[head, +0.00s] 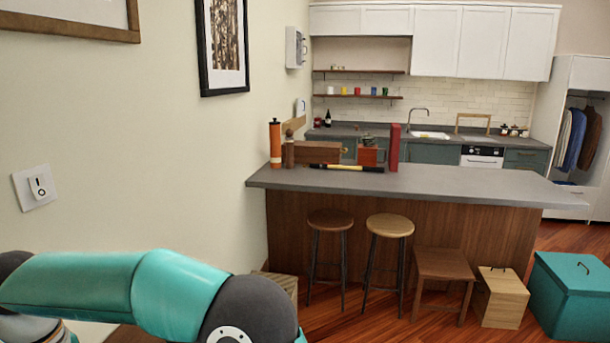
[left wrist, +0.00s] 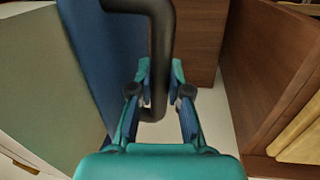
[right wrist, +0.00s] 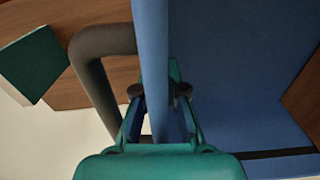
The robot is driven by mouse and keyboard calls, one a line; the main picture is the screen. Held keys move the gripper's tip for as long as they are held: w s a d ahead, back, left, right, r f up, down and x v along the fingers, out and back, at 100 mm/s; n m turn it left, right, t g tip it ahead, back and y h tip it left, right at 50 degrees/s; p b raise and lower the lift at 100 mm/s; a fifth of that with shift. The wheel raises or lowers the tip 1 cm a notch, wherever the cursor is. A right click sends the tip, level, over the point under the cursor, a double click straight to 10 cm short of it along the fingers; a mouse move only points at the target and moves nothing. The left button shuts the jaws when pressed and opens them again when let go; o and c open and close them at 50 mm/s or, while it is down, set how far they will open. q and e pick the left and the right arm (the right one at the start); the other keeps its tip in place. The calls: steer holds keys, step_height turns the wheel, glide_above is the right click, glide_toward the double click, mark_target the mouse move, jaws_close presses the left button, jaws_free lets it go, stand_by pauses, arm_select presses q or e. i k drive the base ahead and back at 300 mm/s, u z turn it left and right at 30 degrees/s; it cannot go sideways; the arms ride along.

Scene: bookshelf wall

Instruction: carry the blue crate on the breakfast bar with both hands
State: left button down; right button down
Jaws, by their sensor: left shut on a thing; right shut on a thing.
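The blue crate (left wrist: 95,50) shows only in the wrist views, in part; I do not see it in the head view. In the left wrist view, my left gripper (left wrist: 160,82) is shut on the crate's dark bent handle (left wrist: 160,35), which runs between the fingers. In the right wrist view, my right gripper (right wrist: 156,90) is shut on the blue crate's (right wrist: 245,65) upright wall edge. A dark handle (right wrist: 98,42) stands out to the left of that wall. The breakfast bar (head: 420,182) has a grey top and brown front.
On the bar's left part stand an orange cylinder (head: 275,145), a wooden box (head: 318,152) and a red upright item (head: 394,147). Its right part is clear. Stools (head: 390,226), a low table (head: 443,264), a wooden box (head: 502,296) and a teal chest (head: 575,298) stand before it.

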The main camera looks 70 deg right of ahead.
mark_target(366, 178)
steer(key=z, duration=0.7)
steer(key=k, duration=0.65)
steer(key=z, duration=1)
steer(key=k, duration=0.65)
steer(key=z, duration=0.4)
steer(key=i, duration=2)
steer(key=u, duration=0.05)
